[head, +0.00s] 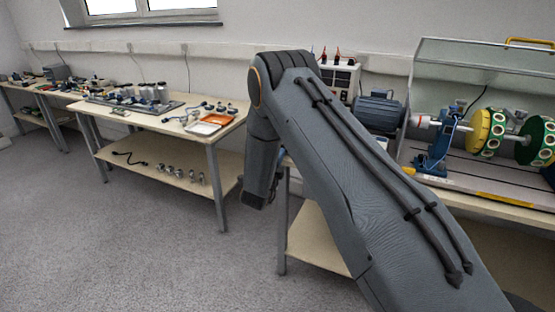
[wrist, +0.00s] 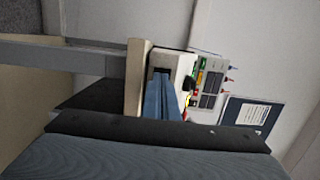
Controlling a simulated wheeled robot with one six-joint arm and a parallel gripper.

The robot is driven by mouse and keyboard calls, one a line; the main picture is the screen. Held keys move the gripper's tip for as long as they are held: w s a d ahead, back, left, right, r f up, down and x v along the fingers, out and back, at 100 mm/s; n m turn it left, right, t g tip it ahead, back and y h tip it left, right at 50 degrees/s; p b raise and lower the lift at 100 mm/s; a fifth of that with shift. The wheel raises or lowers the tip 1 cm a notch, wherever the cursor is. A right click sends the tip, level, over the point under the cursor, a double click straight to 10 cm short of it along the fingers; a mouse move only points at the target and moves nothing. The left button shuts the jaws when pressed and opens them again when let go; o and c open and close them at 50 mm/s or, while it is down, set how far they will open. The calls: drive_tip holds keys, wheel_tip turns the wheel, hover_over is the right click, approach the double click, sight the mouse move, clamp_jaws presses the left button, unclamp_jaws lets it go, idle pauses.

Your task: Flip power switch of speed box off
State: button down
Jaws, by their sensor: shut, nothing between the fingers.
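The speed box (head: 338,78) is a pale box with a dark panel and red-tipped plugs on top, at the back of the right bench, partly behind my arm. In the wrist view the speed box (wrist: 208,72) shows sideways, with a green part, a red part, a black knob and dark displays. My gripper (wrist: 160,76) is shut and empty, its blue-grey fingers in front of the box's near side. I cannot tell whether the tips touch it. The power switch's position cannot be made out.
A blue motor (head: 378,110) stands right of the box, beside the rig with yellow and green discs (head: 487,132) under a clear cover. A bench (head: 150,105) with trays and small parts stands left. A dark-bordered label (wrist: 251,114) is beside the box. The floor at left is clear.

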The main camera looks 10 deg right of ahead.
drive_tip(key=shift+w+d, duration=0.1)
drive_tip(key=shift+w, duration=0.1)
drive_tip(key=shift+w, duration=0.1)
drive_tip(key=shift+w+b, duration=0.2)
drive_tip(key=shift+b, duration=0.2)
drive_tip(key=shift+r, duration=0.1)
drive_tip(key=w+a+b+v, duration=0.1)
drive_tip(key=a+v, duration=0.2)
drive_tip(key=v, duration=1.1)
drive_tip(key=shift+w, duration=0.35)
